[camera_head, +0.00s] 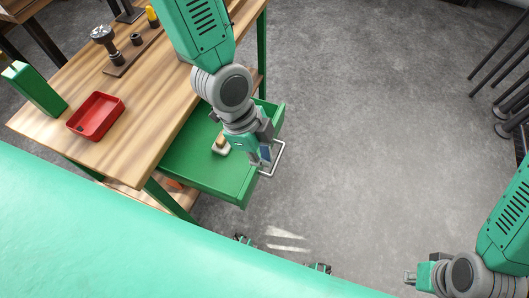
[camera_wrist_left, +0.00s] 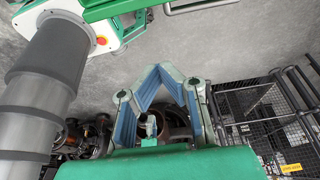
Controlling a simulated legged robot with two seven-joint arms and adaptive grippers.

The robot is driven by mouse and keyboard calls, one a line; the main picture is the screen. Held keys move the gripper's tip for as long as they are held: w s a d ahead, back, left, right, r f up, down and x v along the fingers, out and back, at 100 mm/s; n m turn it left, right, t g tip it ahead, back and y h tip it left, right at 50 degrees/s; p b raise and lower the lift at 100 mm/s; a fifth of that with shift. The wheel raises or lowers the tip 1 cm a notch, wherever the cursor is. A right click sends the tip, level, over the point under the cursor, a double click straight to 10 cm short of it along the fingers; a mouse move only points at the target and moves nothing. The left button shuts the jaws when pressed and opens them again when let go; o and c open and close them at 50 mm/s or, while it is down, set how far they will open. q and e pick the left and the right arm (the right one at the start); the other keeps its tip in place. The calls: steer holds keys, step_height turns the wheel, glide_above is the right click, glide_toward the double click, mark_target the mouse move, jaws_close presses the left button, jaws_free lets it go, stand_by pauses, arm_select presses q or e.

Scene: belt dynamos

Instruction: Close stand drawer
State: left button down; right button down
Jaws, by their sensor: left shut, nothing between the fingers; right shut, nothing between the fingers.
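The stand drawer (camera_head: 190,170) is a green tray pulled out from under the wooden tabletop in the head view. Its grey bar handle (camera_head: 279,160) is on its right front face. My left gripper (camera_head: 265,158) is shut and empty, over the drawer's front edge close to the handle. I cannot tell whether it touches. In the left wrist view, its blue fingers (camera_wrist_left: 157,70) come together with nothing between them. My right gripper (camera_head: 409,277) is shut and empty at the lower right, far from the drawer.
A small wooden-topped item (camera_head: 221,143) lies in the drawer. The wooden table (camera_head: 130,150) carries a red tray (camera_head: 96,116) and a board with metal parts (camera_head: 117,60). Open grey floor (camera_head: 370,130) lies right of the drawer. Dark metal bars stand at the far right.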

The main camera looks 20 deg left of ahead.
mark_target(258, 172)
arm_select(q)
step_height(258, 172, down, 8)
steer(key=shift+d+f+b, duration=0.1)
steer(key=shift+d+b, duration=0.05)
steer(key=shift+b, duration=0.8)
steer(key=shift+a, duration=0.85)
